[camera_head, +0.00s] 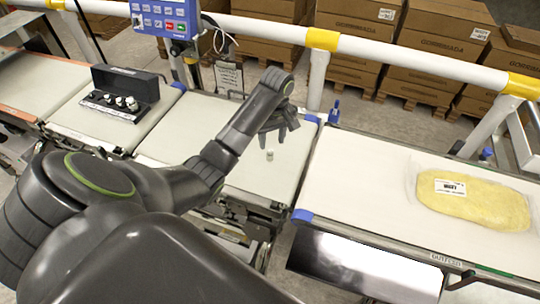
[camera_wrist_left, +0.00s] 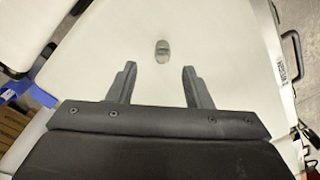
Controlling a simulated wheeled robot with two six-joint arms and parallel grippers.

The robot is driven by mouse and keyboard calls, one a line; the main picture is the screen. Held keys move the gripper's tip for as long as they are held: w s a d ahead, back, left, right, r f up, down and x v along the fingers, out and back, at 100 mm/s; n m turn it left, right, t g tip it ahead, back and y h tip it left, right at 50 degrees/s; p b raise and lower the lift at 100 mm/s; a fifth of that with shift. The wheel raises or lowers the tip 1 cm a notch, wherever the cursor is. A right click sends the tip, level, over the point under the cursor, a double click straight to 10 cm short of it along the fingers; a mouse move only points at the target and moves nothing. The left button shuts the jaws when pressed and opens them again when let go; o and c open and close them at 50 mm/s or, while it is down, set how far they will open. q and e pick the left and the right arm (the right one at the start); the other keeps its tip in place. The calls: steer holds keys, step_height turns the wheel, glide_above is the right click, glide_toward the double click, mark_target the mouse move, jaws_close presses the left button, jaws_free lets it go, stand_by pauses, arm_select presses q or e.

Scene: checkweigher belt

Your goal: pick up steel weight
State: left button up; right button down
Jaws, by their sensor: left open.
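The steel weight (camera_head: 270,155) is a small shiny cylinder standing alone on the middle belt section (camera_head: 205,120). My left gripper (camera_head: 275,132) is above that belt, close over the weight. In the left wrist view the weight (camera_wrist_left: 162,50) lies beyond the fingertips, roughly centred between them. The left gripper (camera_wrist_left: 157,72) is open and empty, with a clear gap between its fingers and the weight. My right gripper is not in view.
A black case (camera_head: 122,92) with several steel weights stands on the left belt section. A yellow packed bag (camera_head: 474,202) lies on the right belt. A white and yellow rail (camera_head: 400,57) runs behind, with a blue control panel (camera_head: 165,17). Stacked boxes stand beyond.

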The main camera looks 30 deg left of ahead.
mark_target(270, 151)
arm_select(q)
steer(key=shift+s+f+b, duration=0.15)
steer(key=shift+f+b, duration=0.55)
steer(key=shift+f, duration=0.1)
steer(key=shift+s+f+b, duration=0.15)
steer(key=shift+f+b, duration=0.5)
steer(key=shift+f, duration=0.15)
step_height(270, 151, down, 2)
steer(key=shift+f, duration=0.1)
steer(key=shift+a, duration=0.1)
jaws_close()
